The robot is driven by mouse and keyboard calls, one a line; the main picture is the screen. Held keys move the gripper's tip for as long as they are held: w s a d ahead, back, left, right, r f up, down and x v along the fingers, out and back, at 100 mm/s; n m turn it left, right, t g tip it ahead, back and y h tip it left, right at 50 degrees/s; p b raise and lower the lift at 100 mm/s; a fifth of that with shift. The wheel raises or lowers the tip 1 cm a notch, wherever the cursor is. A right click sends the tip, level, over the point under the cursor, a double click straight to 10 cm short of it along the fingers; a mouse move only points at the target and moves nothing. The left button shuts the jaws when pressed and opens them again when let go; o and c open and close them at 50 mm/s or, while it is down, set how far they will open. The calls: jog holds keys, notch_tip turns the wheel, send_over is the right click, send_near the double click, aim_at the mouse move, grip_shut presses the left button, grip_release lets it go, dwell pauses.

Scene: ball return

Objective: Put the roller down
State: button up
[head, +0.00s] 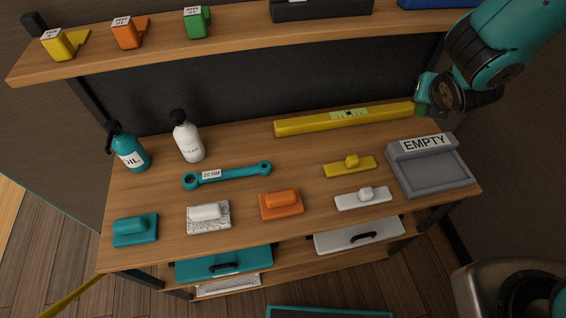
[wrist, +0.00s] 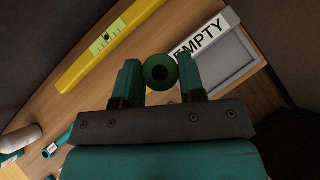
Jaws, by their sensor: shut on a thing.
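In the head view my gripper (head: 428,97) is at the right, by the right end of the yellow spirit level. A small green part of the roller (head: 422,111) shows below the fingers there; the rest is hidden. I cannot tell whether the roller touches the bench.
The yellow level (head: 300,125) lies at the bench's back. A grey tray labelled EMPTY (head: 434,184) is at the right. A teal wrench (head: 235,175), two bottles (head: 188,140) and several coloured blocks (head: 281,207) stand on the bench. Bare wood lies between them.

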jog(key=w+a+f+n+y+b, duration=0.1)
jog(key=a+n+y+b, duration=0.25)
jog(key=a, duration=1.15)
jog(key=n+y+b, duration=0.1)
jog(key=n+b, duration=0.2)
send_over(291, 168)
notch_tip(291, 168, down, 14)
jog(key=shift+f, duration=2.4)
jog(key=shift+f, duration=0.15)
jog(key=o, duration=1)
